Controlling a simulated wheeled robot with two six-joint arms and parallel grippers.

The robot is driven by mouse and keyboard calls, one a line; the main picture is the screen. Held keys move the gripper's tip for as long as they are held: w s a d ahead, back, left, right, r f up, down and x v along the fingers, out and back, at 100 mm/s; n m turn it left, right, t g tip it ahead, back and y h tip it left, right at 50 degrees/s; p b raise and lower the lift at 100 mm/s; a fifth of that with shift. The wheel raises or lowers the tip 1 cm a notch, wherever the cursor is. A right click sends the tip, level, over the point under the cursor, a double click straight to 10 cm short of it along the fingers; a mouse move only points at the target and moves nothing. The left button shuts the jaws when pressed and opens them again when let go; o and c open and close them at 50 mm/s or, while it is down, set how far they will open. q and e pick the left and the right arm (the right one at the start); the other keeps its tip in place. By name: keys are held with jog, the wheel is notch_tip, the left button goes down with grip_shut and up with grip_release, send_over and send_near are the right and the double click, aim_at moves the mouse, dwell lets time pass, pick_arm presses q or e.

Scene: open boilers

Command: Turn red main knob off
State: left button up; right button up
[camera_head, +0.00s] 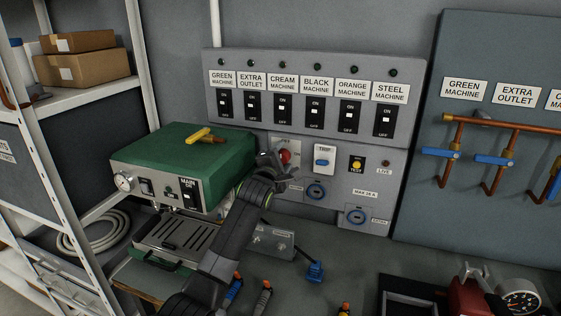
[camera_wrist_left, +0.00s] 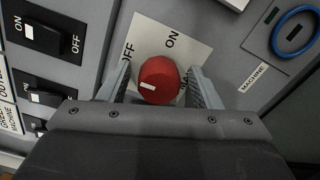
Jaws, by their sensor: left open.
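The red main knob (camera_head: 286,157) sits on a white label plate on the grey wall panel, at the left of its lower part. In the left wrist view the red knob (camera_wrist_left: 160,78) is round, with a short white mark on its face pointing toward the picture's left. "ON" and "OFF" are printed on the plate (camera_wrist_left: 190,42) around it. My left gripper (camera_head: 270,160) is open at the panel, just left of the knob in the head view. In the wrist view its fingers stand on either side of the knob; I cannot tell whether they touch it. My right gripper is not in view.
A green machine (camera_head: 185,160) with a yellow-handled valve (camera_head: 198,134) stands left of my left arm. A row of black switches (camera_head: 313,112) is above the knob; a blue-white trip switch (camera_head: 324,160) is to its right. Copper pipes with blue handles (camera_head: 490,160) are at the far right.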

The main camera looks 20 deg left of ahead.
pick_arm(q)
jog(key=shift+s, duration=0.1)
jog(key=s+b, duration=0.3)
jog(key=s, duration=1.4)
jog(key=shift+a, duration=0.3)
jog(key=shift+s, duration=0.1)
